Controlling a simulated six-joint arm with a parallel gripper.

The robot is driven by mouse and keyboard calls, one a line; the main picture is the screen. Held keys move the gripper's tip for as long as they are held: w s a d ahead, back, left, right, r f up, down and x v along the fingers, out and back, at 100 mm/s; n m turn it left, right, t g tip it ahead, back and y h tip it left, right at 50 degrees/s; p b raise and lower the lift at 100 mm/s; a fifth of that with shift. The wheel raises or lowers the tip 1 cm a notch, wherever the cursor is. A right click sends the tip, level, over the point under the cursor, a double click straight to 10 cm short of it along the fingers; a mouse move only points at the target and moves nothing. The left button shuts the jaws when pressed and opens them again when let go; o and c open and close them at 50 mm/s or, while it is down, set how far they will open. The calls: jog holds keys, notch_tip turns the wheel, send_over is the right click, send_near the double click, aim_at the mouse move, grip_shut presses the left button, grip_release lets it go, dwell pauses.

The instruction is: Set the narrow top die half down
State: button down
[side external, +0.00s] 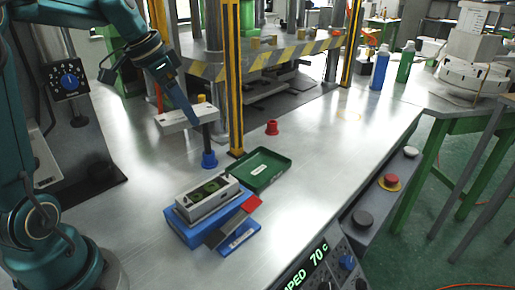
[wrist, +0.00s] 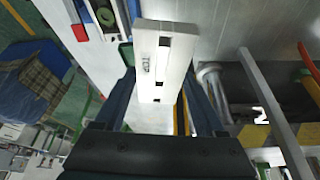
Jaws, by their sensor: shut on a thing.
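The narrow top die half (side external: 177,119), a pale rectangular block, is in my gripper (side external: 194,112), held well above the table. In the wrist view, the block (wrist: 164,58) shows dark square holes and small lettering on its face. My gripper (wrist: 160,92) is shut on it, a finger along each side. The other die half (side external: 208,203), with green cavities facing up, rests on a blue base (side external: 214,223) on the table, below and apart from the held block.
An open green tray (side external: 282,157) lies beside the blue base. A blue cup-like piece (side external: 209,160) and a red one (side external: 272,128) stand nearby. The yellow-striped press frame (side external: 234,80) rises close behind my gripper. The left table area (side external: 140,165) is clear.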

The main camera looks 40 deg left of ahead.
jog(key=w+d+f+m, duration=0.1)
jog(key=w+d+f, duration=0.25)
jog(key=w, duration=0.45)
jog(key=m+h, duration=0.1)
jog(key=m, duration=0.1)
send_over(311, 191)
jog(key=s, duration=0.2)
jog(key=f, duration=1)
jog(key=shift+w+a+f, duration=0.1)
jog(key=shift+w+a, duration=0.1)
jog(key=shift+a, duration=0.15)
jog(key=shift+n, duration=0.3)
jog(key=shift+f, duration=2)
jog(key=shift+f, duration=0.1)
grip_release()
jog(key=shift+f, duration=0.1)
